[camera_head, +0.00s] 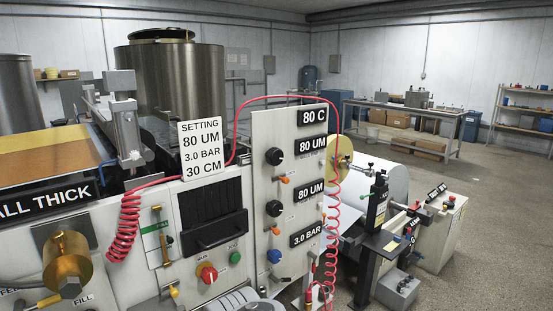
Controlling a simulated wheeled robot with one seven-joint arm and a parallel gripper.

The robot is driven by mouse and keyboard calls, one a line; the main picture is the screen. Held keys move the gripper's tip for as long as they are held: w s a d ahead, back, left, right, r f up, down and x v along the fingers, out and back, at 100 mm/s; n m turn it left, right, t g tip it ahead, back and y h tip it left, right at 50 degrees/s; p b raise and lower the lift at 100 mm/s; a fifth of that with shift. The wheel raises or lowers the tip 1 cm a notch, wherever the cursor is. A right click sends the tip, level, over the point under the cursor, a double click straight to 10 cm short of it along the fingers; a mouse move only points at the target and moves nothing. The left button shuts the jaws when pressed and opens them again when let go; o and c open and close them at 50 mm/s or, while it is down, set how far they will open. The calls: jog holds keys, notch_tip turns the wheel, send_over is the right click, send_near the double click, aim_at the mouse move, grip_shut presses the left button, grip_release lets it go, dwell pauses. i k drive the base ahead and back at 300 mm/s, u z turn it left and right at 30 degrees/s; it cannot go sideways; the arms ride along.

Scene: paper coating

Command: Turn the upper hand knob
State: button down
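A tall light panel (262,130) stands in the middle of the view and carries a column of knobs. The upper black knob (274,156) sits beside the upper "80 UM" label (312,145). A second black knob (274,208) sits lower, beside another "80 UM" label (310,190). A blue knob (274,256) is below, near the "3.0 BAR" label (308,234). Small orange-tipped levers lie between the knobs. I cannot make out my gripper in this view, and nothing is seen touching the upper knob.
A red coiled hose (334,200) hangs along the panel's right edge, and its line arches over the top. A setting sign (201,150) stands to the left. A red button (208,273) and green button (235,257) sit lower left. Floor (485,220) is open at right.

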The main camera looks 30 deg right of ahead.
aim_at(275, 157)
jog(key=k, duration=0.5)
jog(key=z, duration=1.4)
jog(key=i, duration=1.1)
jog(key=u, duration=2.15)
